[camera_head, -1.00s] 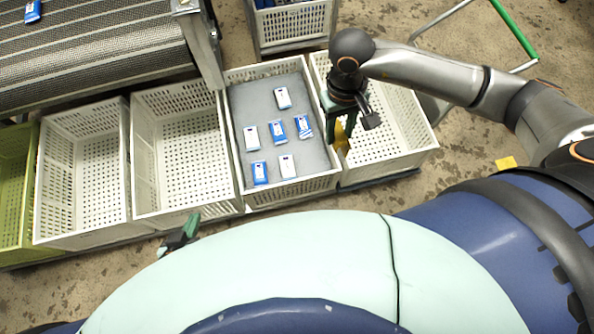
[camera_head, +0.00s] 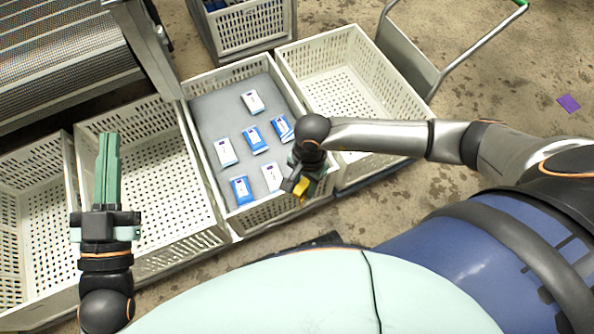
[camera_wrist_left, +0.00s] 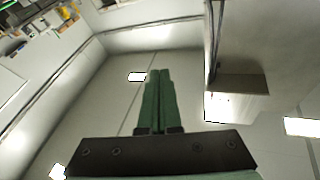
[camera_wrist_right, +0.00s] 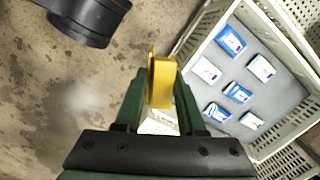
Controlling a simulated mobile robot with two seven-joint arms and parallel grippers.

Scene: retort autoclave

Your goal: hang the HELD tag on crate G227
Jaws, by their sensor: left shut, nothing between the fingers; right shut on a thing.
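My right gripper (camera_head: 297,180) is shut on a yellow tag (camera_head: 301,187), at the front right of a white crate (camera_head: 222,185) with a grey liner and several blue-and-white packs. The tag also shows between the fingers in the right wrist view (camera_wrist_right: 161,80); its lettering is not readable. I cannot tell whether the tag touches the crate rim. No crate number is readable, so I cannot tell which crate is G227. My left gripper (camera_head: 107,150) is shut and empty, pointing up in front of the empty crates at left; it also shows in the left wrist view (camera_wrist_left: 158,90).
An empty white crate (camera_head: 400,135) stands right of the lined one, and another (camera_head: 215,222) stands left of it. A grey crate (camera_head: 248,50) stands behind. A conveyor (camera_head: 60,50) is at upper left. A cart handle (camera_head: 470,40) is at upper right. Floor at right is mostly clear.

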